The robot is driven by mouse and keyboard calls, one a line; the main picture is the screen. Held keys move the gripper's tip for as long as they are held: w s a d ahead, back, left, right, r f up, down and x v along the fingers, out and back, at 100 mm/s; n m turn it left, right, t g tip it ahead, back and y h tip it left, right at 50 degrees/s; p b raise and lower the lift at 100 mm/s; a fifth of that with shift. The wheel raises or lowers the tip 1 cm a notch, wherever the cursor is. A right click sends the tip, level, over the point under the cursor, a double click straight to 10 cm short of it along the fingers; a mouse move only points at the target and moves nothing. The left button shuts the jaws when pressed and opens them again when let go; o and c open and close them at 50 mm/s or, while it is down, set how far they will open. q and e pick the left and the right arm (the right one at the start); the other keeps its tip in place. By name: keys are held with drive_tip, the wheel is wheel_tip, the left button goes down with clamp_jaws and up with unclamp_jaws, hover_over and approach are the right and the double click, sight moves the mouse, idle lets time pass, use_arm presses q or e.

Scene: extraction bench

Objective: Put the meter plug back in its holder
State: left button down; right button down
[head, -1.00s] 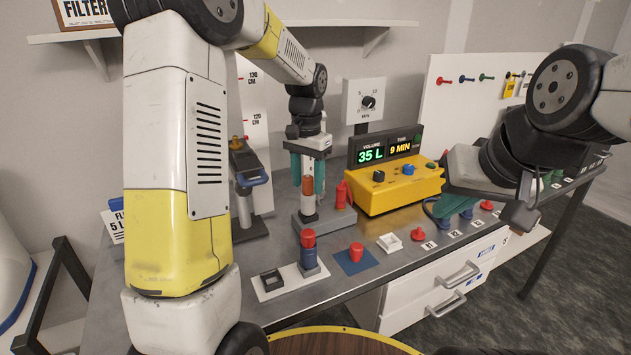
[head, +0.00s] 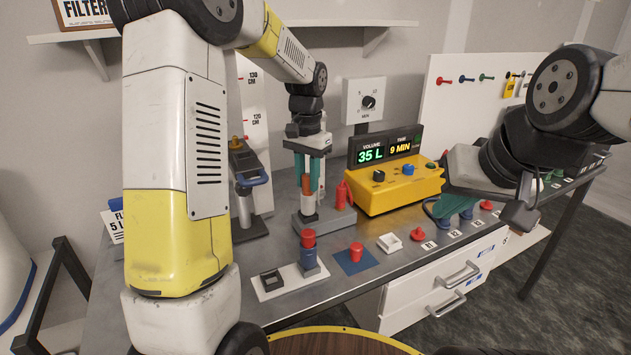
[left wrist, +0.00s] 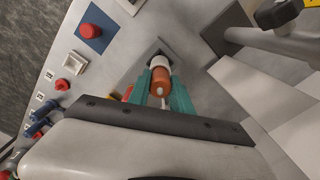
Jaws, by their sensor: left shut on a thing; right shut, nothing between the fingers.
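My left gripper (head: 308,183) is shut on an orange-brown cylindrical plug (head: 308,190) with a white lower part. The plug stands upright at a grey stand (head: 335,218), and it also shows between the green fingers in the left wrist view (left wrist: 160,76). Whether its lower end is seated is hard to tell. No label shows which piece is the meter plug. The yellow meter box (head: 395,188) is to the right. My right gripper (head: 478,190) is shut and empty above the bench's right part; its fingertips are unclear.
A red piece (head: 355,250) sits on a blue pad, beside a white square tray (head: 389,242). A red bottle-like object (head: 343,194) stands close behind the held plug. Red and blue knobs line the bench front.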

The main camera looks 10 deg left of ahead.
sight(308, 175)
use_arm(q)
drive_tip(key=shift+r, duration=2.1)
drive_tip(key=shift+r, duration=0.1)
